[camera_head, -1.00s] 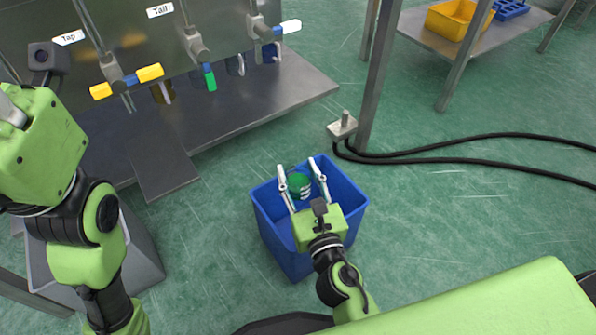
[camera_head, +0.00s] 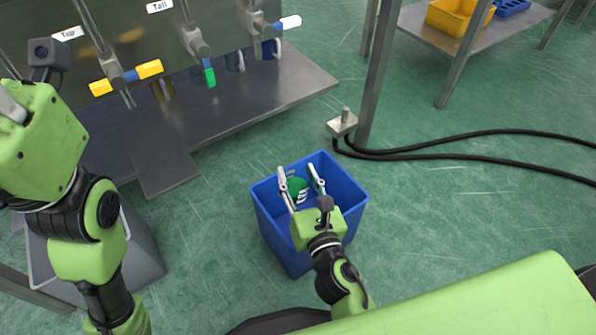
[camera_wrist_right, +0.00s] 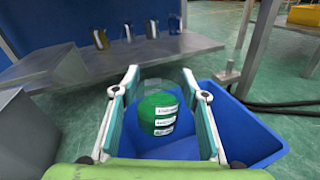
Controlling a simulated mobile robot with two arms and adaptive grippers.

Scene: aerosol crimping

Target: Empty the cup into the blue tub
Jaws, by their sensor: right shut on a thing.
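The cup (camera_wrist_right: 158,112) is clear-walled, with a green part bearing white labels; it also shows in the head view (camera_head: 297,187). My right gripper (camera_head: 298,172) is over the blue tub (camera_head: 278,232), with its two fingers on either side of the cup. In the right wrist view my right gripper (camera_wrist_right: 162,85) is shut on the cup. The cup looks tilted over the tub's opening; whether anything is leaving it cannot be told. The tub (camera_wrist_right: 255,135) stands on the floor. My left gripper is mostly cut off at the left edge of the head view, its fingertips out of sight.
A grey bin (camera_head: 145,255) is at the left. A yellow crate (camera_head: 455,18) sits on a far table.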

